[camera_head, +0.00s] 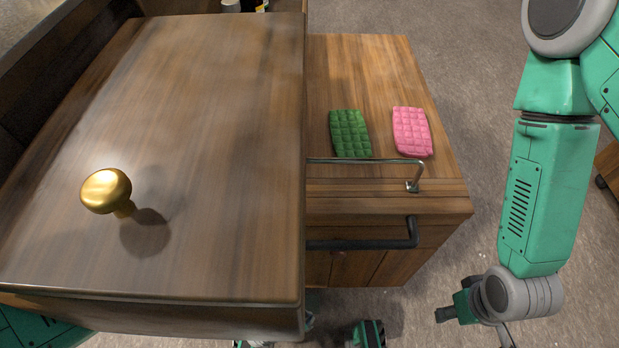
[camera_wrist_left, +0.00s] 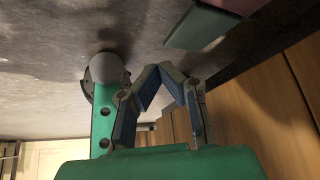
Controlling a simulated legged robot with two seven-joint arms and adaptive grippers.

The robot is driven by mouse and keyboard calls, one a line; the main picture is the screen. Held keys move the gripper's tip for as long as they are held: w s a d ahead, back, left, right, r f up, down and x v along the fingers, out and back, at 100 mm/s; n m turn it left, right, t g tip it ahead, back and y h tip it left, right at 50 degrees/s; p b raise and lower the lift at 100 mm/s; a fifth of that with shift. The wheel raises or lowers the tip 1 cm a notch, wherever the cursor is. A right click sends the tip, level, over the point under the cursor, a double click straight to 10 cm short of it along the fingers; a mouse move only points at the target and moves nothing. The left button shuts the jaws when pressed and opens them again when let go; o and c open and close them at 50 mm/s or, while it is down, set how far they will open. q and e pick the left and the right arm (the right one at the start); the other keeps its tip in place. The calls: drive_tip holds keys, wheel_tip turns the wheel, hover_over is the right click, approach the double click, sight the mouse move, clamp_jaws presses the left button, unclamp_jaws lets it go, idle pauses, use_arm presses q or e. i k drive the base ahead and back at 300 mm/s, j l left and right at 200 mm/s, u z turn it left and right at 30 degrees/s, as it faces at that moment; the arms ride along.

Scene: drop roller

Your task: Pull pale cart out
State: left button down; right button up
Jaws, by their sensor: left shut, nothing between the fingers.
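The pale cart, a lighter brown wooden cart (camera_head: 370,75), stands in the middle of the head view, partly hidden by a dark wooden panel. A thin metal bar handle (camera_head: 365,161) runs along its near top edge. A black bar handle (camera_head: 360,243) is on its front below. My left gripper (camera_wrist_left: 160,72) shows in the left wrist view with its fingertips together and nothing between them, beside wooden boards.
The dark wooden panel (camera_head: 200,110) with a gold knob (camera_head: 106,191) fills the left of the head view. A green pad (camera_head: 350,133) and a pink pad (camera_head: 412,132) lie on the cart. Open grey floor (camera_head: 480,110) lies right of the cart.

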sight(373, 75)
drive_tip(key=k, duration=1)
